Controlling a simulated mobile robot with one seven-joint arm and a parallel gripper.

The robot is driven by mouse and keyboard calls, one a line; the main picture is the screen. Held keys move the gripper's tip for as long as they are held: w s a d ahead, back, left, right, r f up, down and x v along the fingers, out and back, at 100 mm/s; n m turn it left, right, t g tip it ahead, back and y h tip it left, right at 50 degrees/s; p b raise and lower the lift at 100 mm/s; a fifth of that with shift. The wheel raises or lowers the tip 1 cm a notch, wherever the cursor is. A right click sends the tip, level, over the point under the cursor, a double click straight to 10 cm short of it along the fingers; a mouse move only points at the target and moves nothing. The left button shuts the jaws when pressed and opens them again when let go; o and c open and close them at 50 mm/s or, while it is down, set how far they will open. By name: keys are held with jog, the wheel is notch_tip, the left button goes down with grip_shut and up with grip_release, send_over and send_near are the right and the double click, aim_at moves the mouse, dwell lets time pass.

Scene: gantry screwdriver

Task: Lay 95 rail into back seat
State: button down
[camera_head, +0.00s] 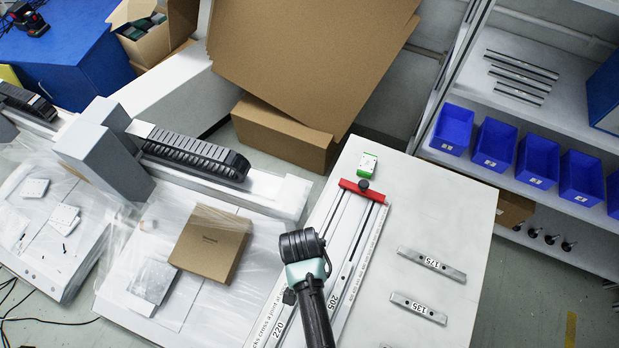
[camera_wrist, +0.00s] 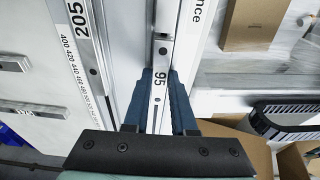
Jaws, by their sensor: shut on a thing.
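The 95 rail (camera_wrist: 159,95) is a light metal bar with a black-on-white "95" label, seen in the wrist view. My gripper (camera_wrist: 162,84) has dark blue fingers on both sides of it and is shut on it. The bar lies roughly parallel to the long channels of the fixture. I cannot tell whether it touches the fixture. In the head view my wrist covers the gripper and the 95 rail. The back seat is not clearly distinguishable.
The 175 rail (camera_head: 432,264) and the 135 rail (camera_head: 418,307) lie on the white table, right of the fixture. A small green-and-white block (camera_head: 367,166) stands behind the red end piece. A flat cardboard box (camera_head: 210,242) lies to the left. Blue bins (camera_head: 495,145) line a shelf.

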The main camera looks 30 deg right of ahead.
jog(key=shift+f, duration=0.1)
jog(key=c, duration=0.7)
grip_release()
jog(key=shift+o, duration=0.2)
notch_tip(320, 180, up, 13)
jog(key=s+a, duration=0.1)
jog(key=shift+a+p, duration=0.25)
jog(key=shift+p, duration=0.1)
jog(key=shift+s, duration=0.1)
notch_tip(320, 180, up, 7)
jog(key=p, duration=0.8)
jog(key=shift+f, duration=0.15)
